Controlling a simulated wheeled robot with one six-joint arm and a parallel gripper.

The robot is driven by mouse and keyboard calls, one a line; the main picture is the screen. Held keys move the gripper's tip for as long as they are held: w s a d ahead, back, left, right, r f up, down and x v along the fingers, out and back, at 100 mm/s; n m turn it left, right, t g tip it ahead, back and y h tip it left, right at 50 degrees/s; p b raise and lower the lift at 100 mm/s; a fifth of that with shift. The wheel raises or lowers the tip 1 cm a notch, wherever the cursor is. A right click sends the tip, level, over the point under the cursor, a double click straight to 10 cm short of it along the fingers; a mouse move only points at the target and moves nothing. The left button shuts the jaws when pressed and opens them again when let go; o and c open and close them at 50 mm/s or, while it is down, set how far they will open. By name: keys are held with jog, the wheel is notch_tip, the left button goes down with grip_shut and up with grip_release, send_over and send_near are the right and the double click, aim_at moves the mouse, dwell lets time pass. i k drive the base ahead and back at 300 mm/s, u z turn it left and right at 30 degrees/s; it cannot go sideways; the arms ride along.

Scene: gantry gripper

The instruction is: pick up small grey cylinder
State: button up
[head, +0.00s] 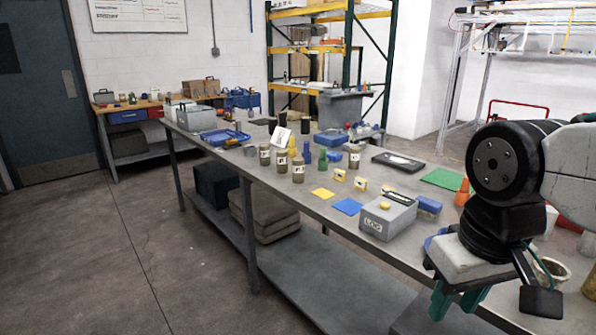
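My gripper (457,300) hangs at the lower right over the near end of the long grey workbench (310,205). Its two green fingers stand apart with a gap, and I see nothing between them. I cannot pick out a small grey cylinder for certain. A small grey object (248,150) sits on the bench near the blue tray, but its shape is too small to tell. It is far from my gripper, toward the bench's far end. My arm and gripper hide part of the bench's near end.
A grey box (388,218) marked LOG, a blue square (347,206), a yellow square (322,194) and several jars (298,171) crowd the bench. A blue tray (225,137) lies farther back. A cup (550,272) stands beside my gripper. Open floor (130,250) lies at left.

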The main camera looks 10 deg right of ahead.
aim_at(281, 155)
jog(key=u, duration=1.05)
jog(key=i, duration=2.55)
jog(key=z, duration=2.95)
